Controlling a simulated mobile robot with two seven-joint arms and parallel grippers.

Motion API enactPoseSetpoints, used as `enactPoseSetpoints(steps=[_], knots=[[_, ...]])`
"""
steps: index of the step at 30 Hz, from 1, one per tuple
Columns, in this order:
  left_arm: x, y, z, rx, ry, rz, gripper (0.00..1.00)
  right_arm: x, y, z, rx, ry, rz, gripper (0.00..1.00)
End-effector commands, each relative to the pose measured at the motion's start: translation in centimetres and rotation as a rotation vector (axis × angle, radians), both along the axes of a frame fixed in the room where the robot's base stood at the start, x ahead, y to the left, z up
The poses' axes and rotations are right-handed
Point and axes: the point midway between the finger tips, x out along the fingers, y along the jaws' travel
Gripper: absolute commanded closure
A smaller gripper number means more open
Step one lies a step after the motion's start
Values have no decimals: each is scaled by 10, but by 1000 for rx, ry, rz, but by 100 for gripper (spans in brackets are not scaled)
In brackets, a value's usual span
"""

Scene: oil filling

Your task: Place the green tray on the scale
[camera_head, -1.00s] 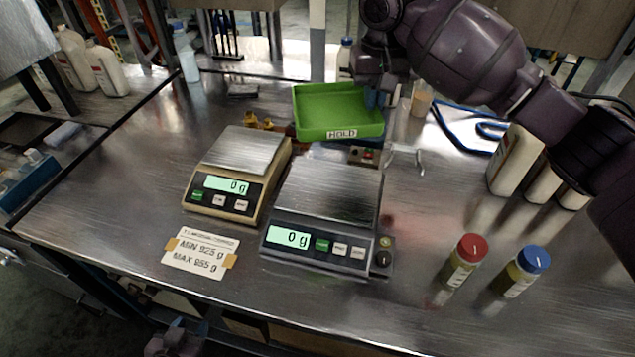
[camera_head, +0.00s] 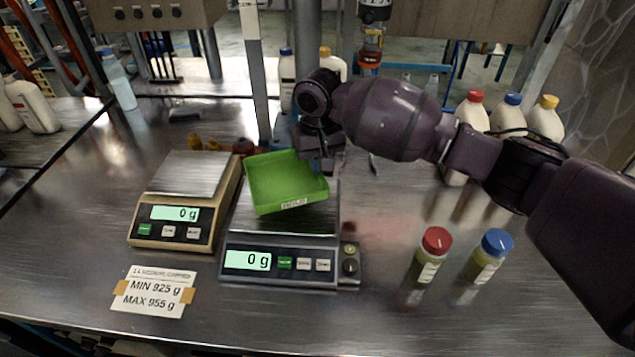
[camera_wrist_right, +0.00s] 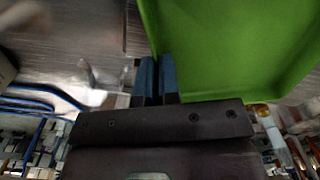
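The green tray (camera_head: 285,180) hangs tilted over the back part of the dark grey scale (camera_head: 325,218), whose display reads 0 g. The tray has a white label on its front wall. My right gripper (camera_head: 318,150) is shut on the tray's wall at its back right. In the right wrist view its two blue fingertips (camera_wrist_right: 157,78) pinch the wall of the tray (camera_wrist_right: 235,45). A second, beige scale (camera_head: 188,172) stands to the left, empty, also reading 0 g. My left gripper is not in view.
A taped card (camera_head: 154,291) with MIN 925 g and MAX 955 g lies in front of the scales. A red-capped bottle (camera_head: 428,262) and a blue-capped bottle (camera_head: 486,262) stand at right. Larger bottles stand behind them. The table's front right is clear.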

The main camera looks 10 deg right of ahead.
Motion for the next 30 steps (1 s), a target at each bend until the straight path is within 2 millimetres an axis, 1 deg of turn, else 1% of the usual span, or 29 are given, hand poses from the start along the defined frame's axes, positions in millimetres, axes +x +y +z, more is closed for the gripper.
enactPoseSetpoints(steps=[2,5,10,13,26,27,29,30], knots=[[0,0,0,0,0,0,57,0,0,-3,0,0,0,100],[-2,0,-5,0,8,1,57,0,0,-15,0,1,0,100],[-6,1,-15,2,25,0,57,0,0,-43,1,3,0,100],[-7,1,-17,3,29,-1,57,0,0,-55,0,3,0,100],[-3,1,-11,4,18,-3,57,0,0,-58,1,-1,0,100],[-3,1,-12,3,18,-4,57,0,0,-59,0,-1,0,90],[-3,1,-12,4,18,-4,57,0,0,-59,0,-1,0,81],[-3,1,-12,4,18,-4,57,0,0,-59,0,-1,0,75]])
